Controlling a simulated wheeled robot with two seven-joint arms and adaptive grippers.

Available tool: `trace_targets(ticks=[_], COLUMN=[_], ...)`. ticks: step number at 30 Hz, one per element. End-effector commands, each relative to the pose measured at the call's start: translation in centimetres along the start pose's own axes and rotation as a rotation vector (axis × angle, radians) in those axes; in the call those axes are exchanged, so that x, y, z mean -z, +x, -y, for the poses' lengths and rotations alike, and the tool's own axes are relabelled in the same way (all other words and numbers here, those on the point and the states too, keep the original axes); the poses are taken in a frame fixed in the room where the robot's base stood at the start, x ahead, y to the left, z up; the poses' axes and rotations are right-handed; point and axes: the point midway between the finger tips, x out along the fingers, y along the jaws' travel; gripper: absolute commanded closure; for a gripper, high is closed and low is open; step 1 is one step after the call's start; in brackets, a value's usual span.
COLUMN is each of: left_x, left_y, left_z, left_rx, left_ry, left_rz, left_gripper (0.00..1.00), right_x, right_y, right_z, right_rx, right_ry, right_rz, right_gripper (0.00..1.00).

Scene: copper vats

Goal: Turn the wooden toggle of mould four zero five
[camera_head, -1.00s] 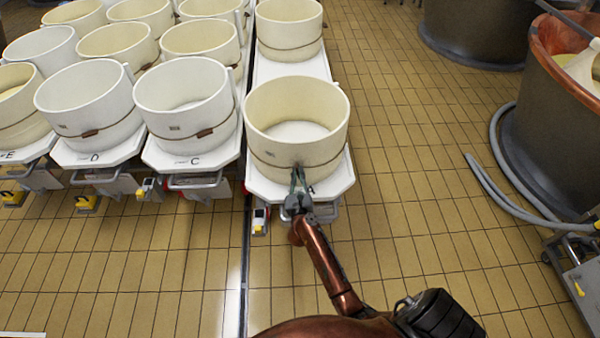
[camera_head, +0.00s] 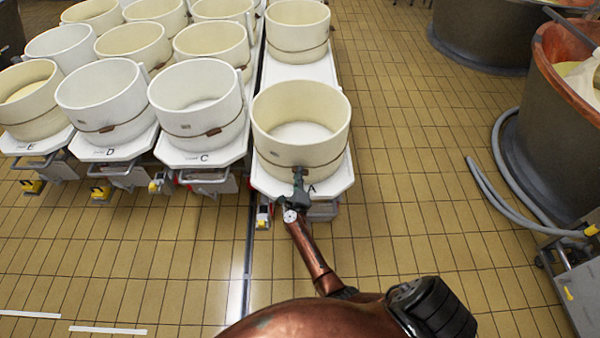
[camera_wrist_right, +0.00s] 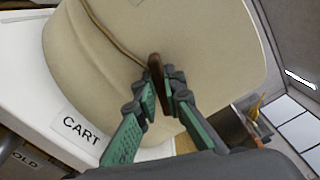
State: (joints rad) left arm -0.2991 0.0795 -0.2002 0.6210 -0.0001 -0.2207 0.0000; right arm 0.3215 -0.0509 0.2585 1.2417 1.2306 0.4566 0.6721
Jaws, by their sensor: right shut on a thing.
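The nearest cream mould (camera_head: 300,122) stands on a white cart top, with a cord around its wall. Its brown wooden toggle (camera_wrist_right: 156,72) shows in the right wrist view, on the cord. My right gripper (camera_head: 299,174) reaches the front of this mould. In the right wrist view its green fingers (camera_wrist_right: 162,92) are shut on the toggle, one on each side. The toggle itself is mostly hidden by the gripper in the head view. I cannot read a number on the mould. My left gripper is not in view.
Other moulds stand in rows on carts at the left, such as the white one (camera_head: 196,103) on the cart marked C. Another cream mould (camera_head: 297,32) stands behind. A copper vat (camera_head: 552,115) and a grey hose (camera_head: 497,197) are at the right. Tiled floor between is clear.

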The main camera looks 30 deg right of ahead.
Motion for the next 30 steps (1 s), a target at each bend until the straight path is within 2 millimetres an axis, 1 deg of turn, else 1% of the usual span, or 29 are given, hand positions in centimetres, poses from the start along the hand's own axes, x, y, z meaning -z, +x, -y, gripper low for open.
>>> trace_targets(ticks=[1, 6, 15, 22, 30], left_x=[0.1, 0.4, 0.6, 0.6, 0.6], left_y=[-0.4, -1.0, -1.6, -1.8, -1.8], left_z=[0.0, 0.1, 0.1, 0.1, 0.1], left_rx=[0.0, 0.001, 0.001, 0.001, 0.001], left_ry=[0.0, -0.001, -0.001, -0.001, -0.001], left_rz=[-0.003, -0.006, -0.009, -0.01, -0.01], left_gripper=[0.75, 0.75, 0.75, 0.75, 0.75], right_x=[-0.2, -0.1, 0.0, 0.1, 0.1], right_y=[0.0, 0.0, 0.0, 0.0, 0.0], right_z=[0.1, 0.0, -0.2, -0.3, -0.3], right_rx=[-0.002, -0.002, -0.001, -0.001, 0.0], right_ry=[-0.04, -0.18, -0.35, -0.409, -0.424], right_rz=[0.001, 0.0, 0.0, 0.0, -0.001], right_gripper=[1.0, 1.0, 1.0, 1.0, 1.0])
